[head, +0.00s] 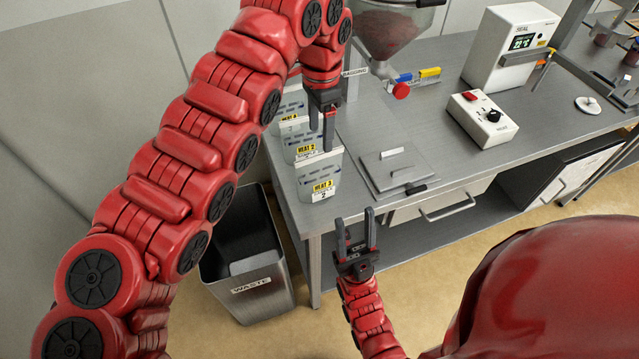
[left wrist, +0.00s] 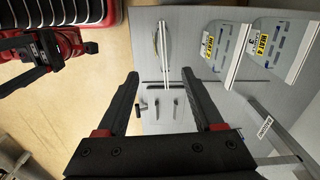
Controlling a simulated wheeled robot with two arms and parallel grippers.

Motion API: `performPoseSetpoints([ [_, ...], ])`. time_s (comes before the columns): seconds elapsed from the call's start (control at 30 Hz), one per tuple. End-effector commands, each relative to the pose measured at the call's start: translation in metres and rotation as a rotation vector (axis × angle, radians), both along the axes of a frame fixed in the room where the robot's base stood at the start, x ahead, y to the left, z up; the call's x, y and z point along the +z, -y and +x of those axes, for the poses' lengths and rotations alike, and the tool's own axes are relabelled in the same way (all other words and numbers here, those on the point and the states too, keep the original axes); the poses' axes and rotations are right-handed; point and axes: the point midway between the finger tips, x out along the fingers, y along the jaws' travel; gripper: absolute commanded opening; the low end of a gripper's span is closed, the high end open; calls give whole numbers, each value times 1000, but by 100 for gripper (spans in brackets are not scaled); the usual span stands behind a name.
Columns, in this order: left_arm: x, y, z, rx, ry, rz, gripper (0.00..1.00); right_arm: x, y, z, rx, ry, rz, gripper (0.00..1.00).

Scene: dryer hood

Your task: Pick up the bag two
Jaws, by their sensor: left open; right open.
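My left gripper (head: 322,122) is open and points down above the bags' right side. One finger overlaps the middle bag's upper right in the head view. In the left wrist view nothing shows clasped between its fingers (left wrist: 160,95). My right gripper (head: 355,235) is open and empty before the bench.
A flat plate with a handle (head: 395,168) lies right of the bags. A hopper (head: 390,35) with a red knob hangs behind. A white control box (head: 483,118) and a sealer (head: 507,48) stand farther right. A waste bin (head: 262,285) stands below the bench's left end.

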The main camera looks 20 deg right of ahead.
Motion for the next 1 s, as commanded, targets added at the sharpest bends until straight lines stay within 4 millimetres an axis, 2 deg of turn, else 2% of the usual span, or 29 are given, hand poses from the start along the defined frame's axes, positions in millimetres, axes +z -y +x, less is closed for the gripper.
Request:
performPoseSetpoints([
  [0.4,-61,0,0,1,-3,0,68,24,0,0,0,0,0,50],
  [0.67,-77,1,3,1,-1,-3,68,34,0,0,0,0,0,50],
  [0.83,-98,0,6,-1,-6,1,68,55,0,0,0,0,0,50],
  [1.0,-123,-1,8,2,-2,1,68,61,0,0,0,0,0,50],
])
